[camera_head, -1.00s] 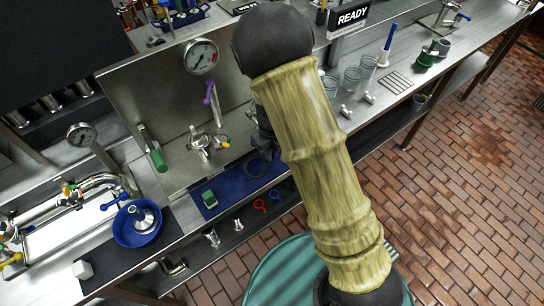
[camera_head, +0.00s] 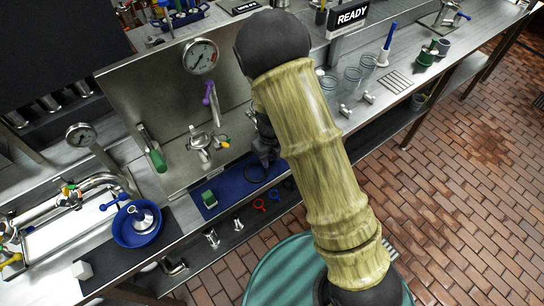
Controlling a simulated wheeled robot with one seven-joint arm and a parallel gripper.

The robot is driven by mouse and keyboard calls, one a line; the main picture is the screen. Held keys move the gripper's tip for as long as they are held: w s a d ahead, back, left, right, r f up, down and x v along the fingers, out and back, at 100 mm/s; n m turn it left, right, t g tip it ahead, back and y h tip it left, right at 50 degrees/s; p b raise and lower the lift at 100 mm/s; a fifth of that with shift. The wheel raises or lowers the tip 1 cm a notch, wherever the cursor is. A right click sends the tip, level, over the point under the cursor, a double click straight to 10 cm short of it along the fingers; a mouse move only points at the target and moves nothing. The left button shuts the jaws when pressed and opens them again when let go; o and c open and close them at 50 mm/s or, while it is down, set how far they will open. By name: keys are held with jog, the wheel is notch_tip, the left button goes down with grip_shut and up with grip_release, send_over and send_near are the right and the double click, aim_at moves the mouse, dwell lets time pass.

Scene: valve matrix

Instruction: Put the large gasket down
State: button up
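The large gasket is a dark ring (camera_head: 256,173) over the blue mat (camera_head: 226,196), near its right end. It looks flat, and I cannot tell whether it rests on the mat or is just above it. My gripper (camera_head: 266,161) points down at the ring's upper right edge, partly hidden behind my arm. Its fingertips are small and dark, so their grip on the ring is not clear.
A red ring (camera_head: 259,205) and a blue ring (camera_head: 274,194) hang at the bench's front. A valve (camera_head: 201,142) and a green-handled tool (camera_head: 155,156) stand behind. A blue bowl (camera_head: 137,239) is at left.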

notch_tip(320, 180, up, 12)
jog(key=shift+r, duration=0.15)
dwell(0.3)
dwell(0.6)
jog(key=s+d+r+n+t, duration=0.1)
jog(key=s+d+r+n, duration=0.2)
jog(key=n, duration=1.1)
jog(key=s+d+r+n+t, duration=0.1)
jog(key=s+d+r+n, duration=0.2)
jog(key=s+d+n, duration=0.6)
jog(key=d+n, duration=0.1)
jog(key=n, duration=0.5)
jog(key=shift+s+d+t, duration=0.25)
jog(key=shift+d+t, duration=0.05)
jog(key=shift+d, duration=0.05)
jog(key=shift+w+a, duration=0.1)
jog(key=shift+w, duration=0.05)
